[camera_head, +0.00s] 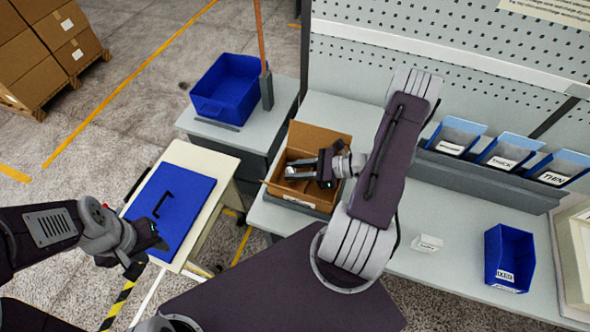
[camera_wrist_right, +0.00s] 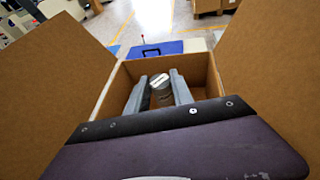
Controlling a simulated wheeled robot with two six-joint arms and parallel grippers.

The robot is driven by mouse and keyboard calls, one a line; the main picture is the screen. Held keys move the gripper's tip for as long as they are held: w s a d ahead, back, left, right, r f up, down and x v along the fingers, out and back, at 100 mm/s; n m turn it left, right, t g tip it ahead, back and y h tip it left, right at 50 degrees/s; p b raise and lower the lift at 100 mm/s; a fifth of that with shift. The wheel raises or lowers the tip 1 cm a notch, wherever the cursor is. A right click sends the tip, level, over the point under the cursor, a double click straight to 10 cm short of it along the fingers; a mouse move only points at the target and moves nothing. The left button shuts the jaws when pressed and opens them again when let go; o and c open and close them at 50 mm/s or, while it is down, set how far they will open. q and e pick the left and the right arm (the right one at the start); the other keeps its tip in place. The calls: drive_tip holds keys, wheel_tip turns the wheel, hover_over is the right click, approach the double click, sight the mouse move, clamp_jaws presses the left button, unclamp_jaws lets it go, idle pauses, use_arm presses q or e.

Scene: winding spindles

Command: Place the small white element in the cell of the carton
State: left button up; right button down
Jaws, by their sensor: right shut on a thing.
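The open cardboard carton (camera_head: 330,137) stands on the grey workbench, and its walls also show in the right wrist view (camera_wrist_right: 198,68). My right gripper (camera_head: 298,171) reaches over the carton from the right. In the right wrist view its two grey fingers (camera_wrist_right: 158,92) point down into the carton and are shut on the small white element (camera_wrist_right: 160,82), which has a pale top and a grey ribbed side. The cell floor below it is hidden. My left gripper (camera_head: 148,255) hangs beside the blue mat, away from the carton; its opening is unclear.
A blue mat (camera_head: 185,195) with a black handle lies on a side table at left. A blue bin (camera_head: 228,85) stands behind. Labelled blue bins (camera_head: 455,135) line the bench's right side, with a small white box (camera_head: 427,243) and another blue bin (camera_head: 509,255) in front.

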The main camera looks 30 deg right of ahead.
drive_tip(key=shift+f, duration=0.3)
drive_tip(key=c, duration=1.5)
unclamp_jaws()
drive_tip(key=shift+s+a, duration=0.1)
drive_tip(key=shift+c, duration=0.2)
drive_tip(key=o, duration=0.4)
drive_tip(key=shift+r+p, duration=0.45)
drive_tip(key=shift+r, duration=0.1)
drive_tip(key=b+v, duration=0.1)
drive_tip(key=v, duration=1.1)
drive_tip(key=shift+r, duration=0.15)
